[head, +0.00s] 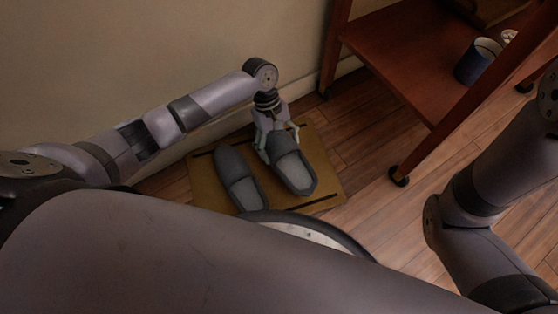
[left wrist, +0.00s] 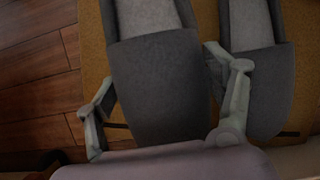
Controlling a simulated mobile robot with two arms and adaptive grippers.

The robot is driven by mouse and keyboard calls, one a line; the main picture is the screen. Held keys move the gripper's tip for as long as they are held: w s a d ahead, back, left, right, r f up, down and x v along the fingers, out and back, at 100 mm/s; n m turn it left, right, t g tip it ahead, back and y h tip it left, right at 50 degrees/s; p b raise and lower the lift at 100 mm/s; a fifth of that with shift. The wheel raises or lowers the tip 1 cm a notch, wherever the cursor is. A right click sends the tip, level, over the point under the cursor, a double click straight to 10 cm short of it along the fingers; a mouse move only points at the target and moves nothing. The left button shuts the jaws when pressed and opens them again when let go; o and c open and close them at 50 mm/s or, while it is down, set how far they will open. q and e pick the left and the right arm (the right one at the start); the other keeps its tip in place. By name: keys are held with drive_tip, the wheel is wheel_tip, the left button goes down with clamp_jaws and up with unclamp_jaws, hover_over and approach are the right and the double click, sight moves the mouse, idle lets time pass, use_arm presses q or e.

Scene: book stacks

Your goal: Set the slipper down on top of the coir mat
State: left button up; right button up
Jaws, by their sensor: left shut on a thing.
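The coir mat (head: 326,174) is a tan mat with dark stripes near its ends, flat on the floor by the wall. My left gripper (head: 278,140) is shut on a grey slipper (head: 294,174), its fingers on either side of the closed toe. The held slipper is over the right part of the mat; I cannot tell whether it touches it. A matching slipper (head: 238,180) lies on the mat to its left. In the left wrist view the held slipper (left wrist: 160,90) is in the middle and the other slipper (left wrist: 262,80) is at the right. My right gripper is out of view.
A reddish-brown wheeled wooden shelf (head: 400,48) stands right of the mat, with a blue container (head: 478,62) on it. Its near caster (head: 398,177) is on the wood floor (head: 365,150). The beige wall (head: 190,60) runs close behind the mat. Floor is clear between mat and shelf.

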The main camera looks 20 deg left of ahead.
use_arm(q)
wheel_tip(320, 180, down, 2)
drive_tip(key=shift+f+b, duration=0.1)
drive_tip(key=shift+b, duration=0.25)
wheel_tip(320, 180, down, 5)
drive_tip(key=b, duration=0.4)
drive_tip(key=shift+r, duration=0.25)
drive_tip(key=o, duration=1.2)
drive_tip(key=shift+f, duration=0.1)
